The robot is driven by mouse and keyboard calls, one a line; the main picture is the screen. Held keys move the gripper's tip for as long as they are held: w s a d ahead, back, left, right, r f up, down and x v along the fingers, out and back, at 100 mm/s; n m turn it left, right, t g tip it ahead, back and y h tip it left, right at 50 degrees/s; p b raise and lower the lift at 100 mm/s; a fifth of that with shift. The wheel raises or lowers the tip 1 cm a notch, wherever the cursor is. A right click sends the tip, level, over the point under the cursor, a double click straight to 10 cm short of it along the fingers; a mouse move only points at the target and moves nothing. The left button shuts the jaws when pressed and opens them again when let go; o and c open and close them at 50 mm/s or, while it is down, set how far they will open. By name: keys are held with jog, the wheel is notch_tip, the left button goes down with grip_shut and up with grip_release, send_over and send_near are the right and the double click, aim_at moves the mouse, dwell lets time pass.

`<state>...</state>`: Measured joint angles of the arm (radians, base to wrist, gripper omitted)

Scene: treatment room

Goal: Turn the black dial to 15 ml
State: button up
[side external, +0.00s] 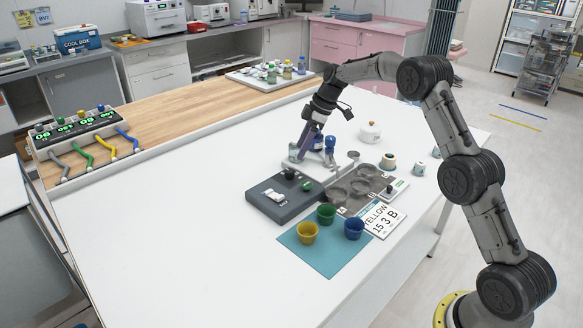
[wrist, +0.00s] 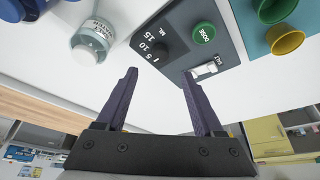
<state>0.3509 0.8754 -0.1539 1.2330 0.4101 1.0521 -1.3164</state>
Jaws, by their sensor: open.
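The black dial (wrist: 160,48) sits on a dark grey dispenser panel (wrist: 182,62), beside the printed marks 5, 10, 15 and ML. Which mark the dial points to is too small to tell surely. In the side view the dial (side external: 290,173) stands at the back of the dispenser box (side external: 268,207). A green DOSE button (wrist: 204,32) and a white switch (wrist: 206,69) share the panel. My gripper (wrist: 160,74) is open and empty, its two dark purple fingers apart. In the side view my gripper (side external: 299,154) is above and behind the dial, not around it.
A white-capped bottle (wrist: 92,42) stands close to the dispenser. Yellow (side external: 307,233), green (side external: 326,214) and blue (side external: 354,228) cups stand on a teal mat (side external: 318,262) in front. A card (side external: 384,220) reads YELLOW 15 3 B. The table left of the dispenser is clear.

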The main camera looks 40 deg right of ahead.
aim_at(290, 170)
jog(key=x, duration=0.8)
jog(key=shift+a+f, duration=0.1)
jog(key=shift+f, duration=0.1)
grip_shut()
